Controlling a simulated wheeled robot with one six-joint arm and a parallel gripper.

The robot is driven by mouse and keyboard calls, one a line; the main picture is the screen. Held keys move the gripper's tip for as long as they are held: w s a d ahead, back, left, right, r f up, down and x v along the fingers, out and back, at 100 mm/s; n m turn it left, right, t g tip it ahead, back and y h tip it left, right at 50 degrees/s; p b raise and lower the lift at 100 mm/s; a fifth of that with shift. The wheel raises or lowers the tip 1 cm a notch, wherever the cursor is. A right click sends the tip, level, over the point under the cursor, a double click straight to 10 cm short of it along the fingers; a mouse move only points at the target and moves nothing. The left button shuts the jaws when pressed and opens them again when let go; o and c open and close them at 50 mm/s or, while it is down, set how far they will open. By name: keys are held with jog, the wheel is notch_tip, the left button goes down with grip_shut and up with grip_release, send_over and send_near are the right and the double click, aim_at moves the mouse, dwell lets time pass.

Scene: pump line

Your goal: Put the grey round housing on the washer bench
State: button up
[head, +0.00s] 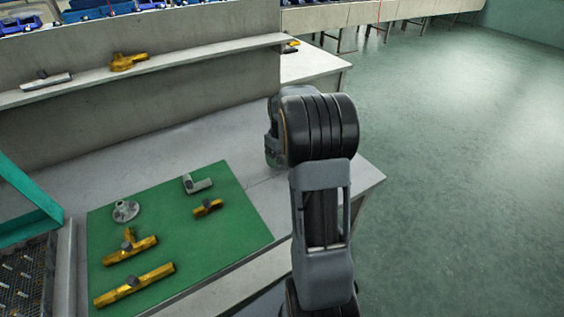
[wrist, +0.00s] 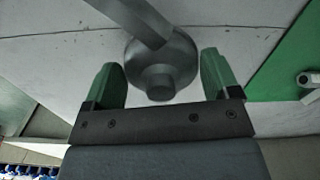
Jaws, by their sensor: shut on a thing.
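My gripper (wrist: 160,82) has its green fingers on either side of a grey round housing (wrist: 162,62), with a straight grey pipe running from it up and left in the wrist view. The gripper is shut on this housing. Pale grey bench top shows behind it; I cannot tell the height of the gap. In the head view my arm hides most of the gripper and the housing, near the bench's right part. Which surface is the washer bench is not marked.
The grey bench (head: 235,135) carries a green mat (head: 180,235) with a grey flanged part (head: 125,210), a grey elbow (head: 197,184) and several yellow fittings. A shelf (head: 180,72) holds more parts. A teal frame (head: 30,212) and a pegged rack (head: 28,280) stand left. Floor is clear at right.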

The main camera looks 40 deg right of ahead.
jog(key=shift+f, duration=1.5)
jog(key=shift+f, duration=0.15)
jog(key=o, duration=1.1)
notch_tip(320, 180, up, 12)
jog(key=shift+f+p, duration=0.2)
jog(key=shift+p, duration=0.3)
jog(key=s+a+t, duration=0.1)
jog(key=s+a, duration=0.4)
jog(key=a, duration=0.1)
jog(key=s+a+t, duration=0.1)
jog(key=s+a, duration=0.4)
jog(key=a, duration=0.2)
jog(key=s+a+f+m+t, duration=0.1)
jog(key=s+a, duration=0.5)
jog(key=a, duration=0.1)
jog(key=shift+s+a, duration=0.1)
jog(key=shift+t, duration=0.3)
notch_tip(320, 180, up, 8)
jog(key=p, duration=0.7)
jog(key=shift+s+r, duration=0.1)
jog(key=shift+r, duration=0.1)
